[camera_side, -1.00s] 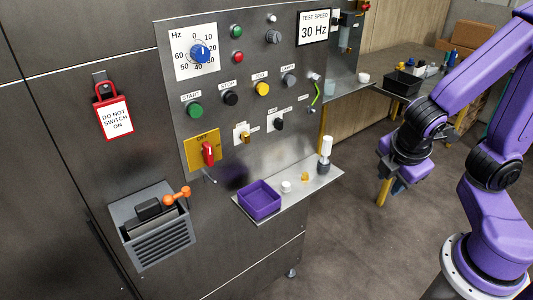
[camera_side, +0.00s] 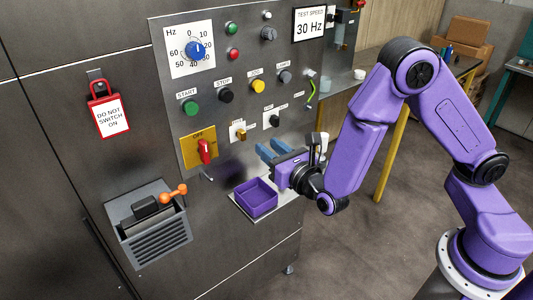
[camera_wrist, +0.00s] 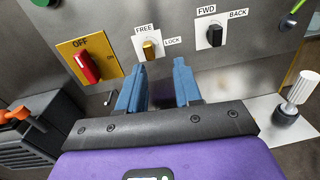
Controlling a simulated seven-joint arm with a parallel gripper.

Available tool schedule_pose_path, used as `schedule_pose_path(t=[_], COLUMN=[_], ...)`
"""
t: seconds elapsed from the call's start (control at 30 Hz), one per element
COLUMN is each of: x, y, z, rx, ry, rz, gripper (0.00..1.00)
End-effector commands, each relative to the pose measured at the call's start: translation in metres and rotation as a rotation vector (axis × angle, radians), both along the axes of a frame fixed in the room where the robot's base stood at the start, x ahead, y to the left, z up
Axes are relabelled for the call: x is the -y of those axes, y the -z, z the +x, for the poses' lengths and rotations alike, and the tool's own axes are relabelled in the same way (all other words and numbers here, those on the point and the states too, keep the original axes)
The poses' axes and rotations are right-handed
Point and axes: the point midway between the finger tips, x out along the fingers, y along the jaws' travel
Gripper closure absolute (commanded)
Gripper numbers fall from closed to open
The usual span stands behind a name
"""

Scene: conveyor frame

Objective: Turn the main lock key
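A small brass key (camera_side: 241,135) stands upright on a white plate on the grey panel. In the wrist view the key (camera_wrist: 150,52) sits between the labels FREE and LOCK. My gripper (camera_side: 270,148) is in front of the panel, low and right of the key. Its two blue fingers are apart with nothing between them; in the wrist view the open gripper (camera_wrist: 157,66) has its tips just below the key plate, not around the key. A red rotary handle (camera_side: 205,151) stands upright on a yellow OFF/ON plate to the left; it also shows in the wrist view (camera_wrist: 86,67).
A black FWD/BACK selector (camera_wrist: 214,36) is right of the key. A metal hook (camera_wrist: 108,98) juts out below the yellow plate. A purple tray (camera_side: 245,199) stands on the shelf under my gripper. A white-handled tool (camera_wrist: 299,88) stands upright on the shelf's right.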

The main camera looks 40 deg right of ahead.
Motion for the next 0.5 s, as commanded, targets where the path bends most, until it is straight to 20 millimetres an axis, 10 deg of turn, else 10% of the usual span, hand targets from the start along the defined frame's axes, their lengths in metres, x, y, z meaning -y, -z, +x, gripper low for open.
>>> schedule_pose_path(t=[0.5], x=[-0.012], y=[0.007], z=[0.035], rx=[0.015], ry=[-0.063], rz=[-0.031], gripper=[0.66])
